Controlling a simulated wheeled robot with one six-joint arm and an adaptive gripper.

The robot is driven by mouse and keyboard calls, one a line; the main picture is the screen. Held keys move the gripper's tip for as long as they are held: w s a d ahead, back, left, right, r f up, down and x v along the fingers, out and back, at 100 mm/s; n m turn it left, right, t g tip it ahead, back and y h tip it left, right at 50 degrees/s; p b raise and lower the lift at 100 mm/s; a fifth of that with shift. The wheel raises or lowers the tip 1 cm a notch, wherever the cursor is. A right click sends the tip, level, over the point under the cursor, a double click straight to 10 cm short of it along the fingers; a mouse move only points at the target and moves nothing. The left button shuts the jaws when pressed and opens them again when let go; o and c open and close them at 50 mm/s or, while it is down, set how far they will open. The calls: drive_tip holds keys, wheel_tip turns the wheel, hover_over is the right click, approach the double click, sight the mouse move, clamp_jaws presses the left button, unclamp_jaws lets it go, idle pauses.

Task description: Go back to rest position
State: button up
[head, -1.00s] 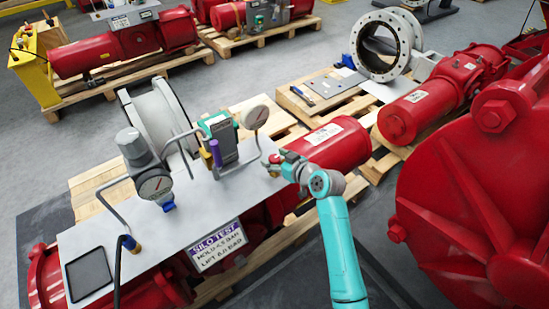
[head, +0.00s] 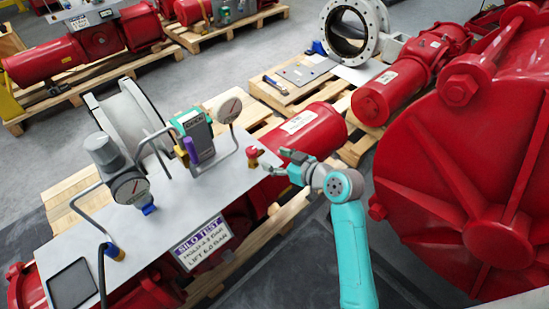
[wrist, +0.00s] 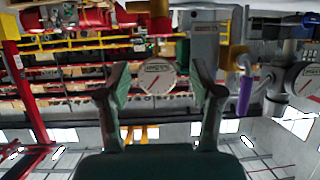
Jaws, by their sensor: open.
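My gripper (head: 277,162) is open and empty just right of a small red knob on a brass fitting (head: 252,158), at the right end of the grey panel (head: 160,222). A small gap shows between the fingertips and the knob. My teal arm reaches in from the bottom. In the wrist view, both fingers of my gripper (wrist: 159,84) stand wide apart with nothing between them. A round dial gauge (wrist: 157,77) shows beyond them, and the picture looks upside down.
The panel carries a large gauge (head: 130,187), a green-topped device (head: 195,135) and a purple handle (head: 191,150). A red cylinder (head: 310,132) lies behind my gripper. A big red housing (head: 450,190) stands close to the right of my arm.

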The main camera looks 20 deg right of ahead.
idle(0.3)
drive_tip(key=s+a+f+m+h, duration=0.15)
drive_tip(key=s+f, duration=0.35)
drive_tip(key=s, duration=0.5)
drive_tip(key=s+a+f+m+h, duration=0.1)
drive_tip(key=s+f+m+h, duration=0.3)
drive_tip(key=s, duration=0.6)
drive_tip(key=s+r+t, duration=0.1)
drive_tip(key=s+r, duration=0.3)
drive_tip(key=s, duration=0.7)
drive_tip(key=s+a+r+n+t, duration=0.1)
drive_tip(key=s+r, duration=0.3)
drive_tip(key=s, duration=0.8)
drive_tip(key=shift+s+a+r, duration=0.15)
drive_tip(key=shift+a+r, duration=0.05)
drive_tip(key=shift+a, duration=0.1)
drive_tip(key=shift+y, duration=0.25)
idle(1.0)
